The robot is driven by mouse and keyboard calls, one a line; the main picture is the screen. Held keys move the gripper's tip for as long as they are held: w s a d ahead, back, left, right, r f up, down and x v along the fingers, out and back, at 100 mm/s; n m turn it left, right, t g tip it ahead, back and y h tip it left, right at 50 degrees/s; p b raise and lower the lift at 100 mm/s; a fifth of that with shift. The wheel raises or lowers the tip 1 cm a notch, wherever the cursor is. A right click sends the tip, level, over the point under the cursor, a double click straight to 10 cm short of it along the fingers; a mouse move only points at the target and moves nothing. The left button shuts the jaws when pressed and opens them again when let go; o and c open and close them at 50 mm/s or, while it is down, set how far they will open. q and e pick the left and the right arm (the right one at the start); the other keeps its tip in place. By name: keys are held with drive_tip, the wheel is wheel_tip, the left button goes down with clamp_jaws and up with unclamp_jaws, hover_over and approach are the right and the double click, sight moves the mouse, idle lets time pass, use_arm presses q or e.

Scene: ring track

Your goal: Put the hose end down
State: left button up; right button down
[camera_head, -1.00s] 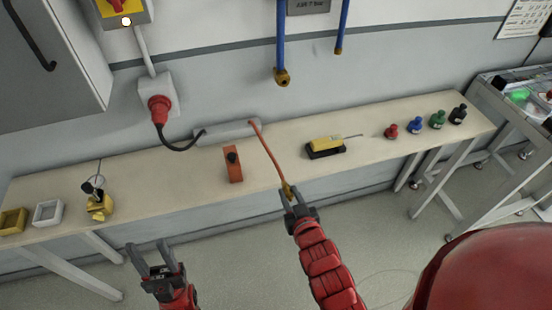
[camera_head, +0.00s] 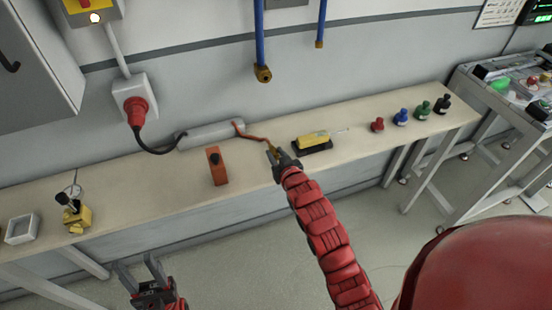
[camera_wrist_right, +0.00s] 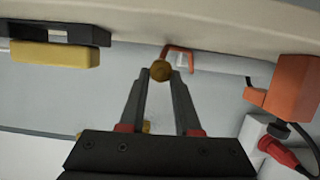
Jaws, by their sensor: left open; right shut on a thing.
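The orange-red hose (camera_head: 252,136) runs from the grey box (camera_head: 211,135) at the back of the bench to my right gripper (camera_head: 272,151). My right gripper is shut on the hose's brass end, over the bench top between the orange block and the yellow tool. In the right wrist view the round brass hose end (camera_wrist_right: 160,71) sits between the fingertips, with the orange hose (camera_wrist_right: 180,50) bending away behind it. Whether the end touches the bench I cannot tell. My left gripper (camera_head: 140,271) is open and empty, low in front of the bench.
The bench (camera_head: 120,190) has an orange block (camera_head: 217,168) left of the right gripper and a yellow tool on a black base (camera_head: 313,142) close on its right. Several coloured bottles (camera_head: 401,117) stand further right. A brass valve piece (camera_head: 76,215) stands at the left. Two blue pipes hang above.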

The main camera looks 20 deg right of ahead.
wheel_tip(320, 180, down, 2)
drive_tip(key=shift+f+p, duration=0.2)
drive_tip(key=shift+p, duration=0.1)
drive_tip(key=shift+f, duration=0.3)
drive_tip(key=c, duration=0.6)
unclamp_jaws()
drive_tip(key=shift+r, duration=0.2)
